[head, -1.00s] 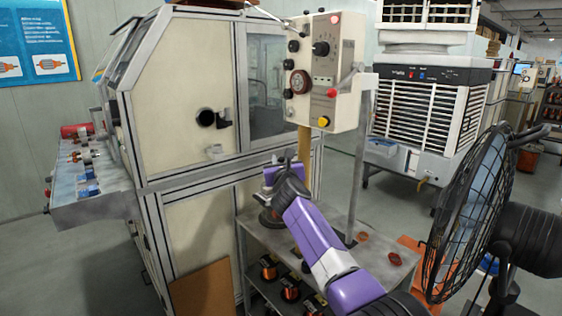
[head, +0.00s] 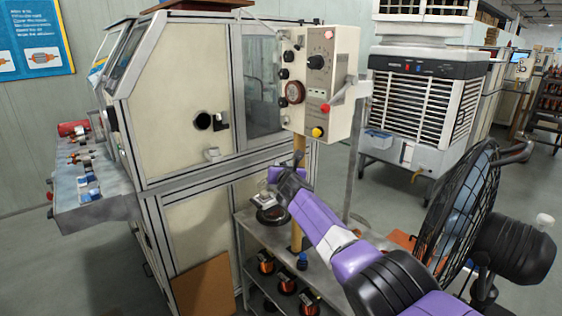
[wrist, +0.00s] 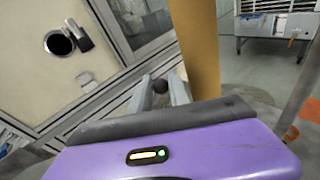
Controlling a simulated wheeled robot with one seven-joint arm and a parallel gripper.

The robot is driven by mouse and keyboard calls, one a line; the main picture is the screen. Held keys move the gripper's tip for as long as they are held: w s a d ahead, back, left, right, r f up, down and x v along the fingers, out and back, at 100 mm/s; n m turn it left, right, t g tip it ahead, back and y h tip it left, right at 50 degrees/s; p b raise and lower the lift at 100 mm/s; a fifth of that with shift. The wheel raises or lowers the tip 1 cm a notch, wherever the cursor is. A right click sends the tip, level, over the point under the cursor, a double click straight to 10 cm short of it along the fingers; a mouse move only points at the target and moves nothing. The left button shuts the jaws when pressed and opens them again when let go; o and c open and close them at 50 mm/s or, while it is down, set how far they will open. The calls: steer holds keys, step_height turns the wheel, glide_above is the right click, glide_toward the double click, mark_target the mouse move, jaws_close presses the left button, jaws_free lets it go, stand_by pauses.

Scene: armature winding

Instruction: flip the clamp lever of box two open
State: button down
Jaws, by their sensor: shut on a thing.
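The cream control box (head: 320,75) on the yellow post (head: 298,180) has several knobs and a dial. I cannot tell which box is box two. My gripper (head: 271,196) is low, left of the post and well below the control box. In the wrist view its two grey fingers point away, left of the post, and are shut on a small dark round knob (wrist: 160,86). The rest of what the knob belongs to is hidden.
The cream machine cabinet (head: 170,95) stands close on the left. A grey shelf cart (head: 250,228) with copper coils is below my arm. A black fan (head: 465,215) is near on the right, and an air cooler (head: 420,100) stands behind.

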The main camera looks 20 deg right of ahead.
steer(key=shift+d+f, duration=0.2)
steer(key=shift+d, duration=0.05)
steer(key=c, duration=1.3)
jaws_free()
steer(key=shift+s, duration=0.1)
steer(key=shift+s+a+r+p, duration=0.1)
steer(key=shift+s+r+p, duration=0.25)
steer(key=shift+p, duration=0.45)
steer(key=shift+a+p+v, duration=0.15)
steer(key=shift+p+v, duration=0.8)
steer(key=shift+v, duration=0.75)
steer(key=shift+a+p+v, duration=0.1)
steer(key=shift+p+v, duration=0.85)
steer(key=shift+v, duration=0.75)
steer(key=shift+f, duration=0.15)
